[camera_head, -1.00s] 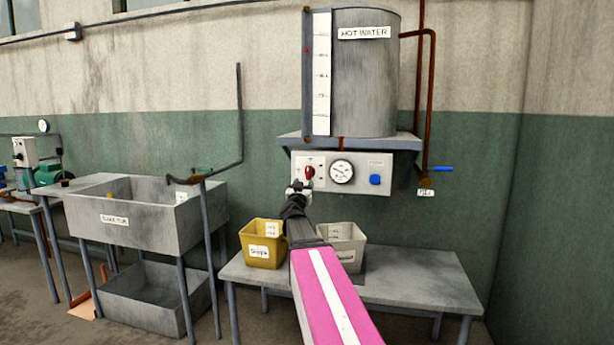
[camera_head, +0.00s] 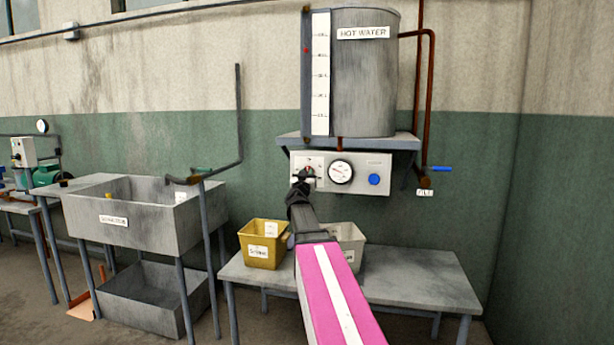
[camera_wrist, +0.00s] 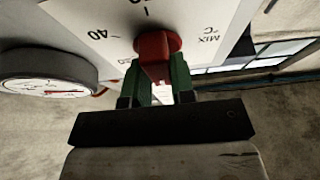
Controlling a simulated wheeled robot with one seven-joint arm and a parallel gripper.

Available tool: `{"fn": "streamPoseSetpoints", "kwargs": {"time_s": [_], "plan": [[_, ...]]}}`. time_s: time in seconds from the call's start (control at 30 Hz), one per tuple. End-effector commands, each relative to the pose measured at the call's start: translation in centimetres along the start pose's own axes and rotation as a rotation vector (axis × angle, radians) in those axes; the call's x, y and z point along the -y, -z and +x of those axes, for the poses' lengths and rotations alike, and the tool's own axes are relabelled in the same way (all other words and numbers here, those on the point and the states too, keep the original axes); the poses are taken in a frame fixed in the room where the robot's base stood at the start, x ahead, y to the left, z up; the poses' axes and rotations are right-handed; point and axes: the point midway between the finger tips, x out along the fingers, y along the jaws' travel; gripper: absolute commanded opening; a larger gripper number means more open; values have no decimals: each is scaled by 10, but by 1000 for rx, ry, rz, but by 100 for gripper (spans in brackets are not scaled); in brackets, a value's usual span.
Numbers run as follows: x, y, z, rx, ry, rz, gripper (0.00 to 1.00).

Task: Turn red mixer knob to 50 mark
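The red mixer knob (camera_wrist: 154,48) sits on the white dial plate (camera_wrist: 97,33) of the control panel, with "40" and "MIX °C" printed upside down in the wrist view. The green fingertips of my gripper (camera_wrist: 160,78) lie on both sides of the knob's red grip bar and appear to touch it. The knob's exact pointer reading and the 50 mark cannot be made out. In the head view my gripper (camera_head: 304,175) is at the left part of the panel (camera_head: 357,183) and mostly hides the knob.
The hot water tank (camera_head: 365,80) stands above. A yellow bin (camera_head: 262,252) and a pale bin (camera_head: 350,240) sit on the table (camera_head: 425,285) below.

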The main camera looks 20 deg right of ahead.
Motion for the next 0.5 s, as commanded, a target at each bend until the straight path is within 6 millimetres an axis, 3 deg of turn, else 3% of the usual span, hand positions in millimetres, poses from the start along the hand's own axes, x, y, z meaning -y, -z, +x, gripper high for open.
{"fn": "streamPoseSetpoints", "kwargs": {"time_s": [0.5], "plan": [[1, 0, 0, -1, -67, 164, 0]]}}
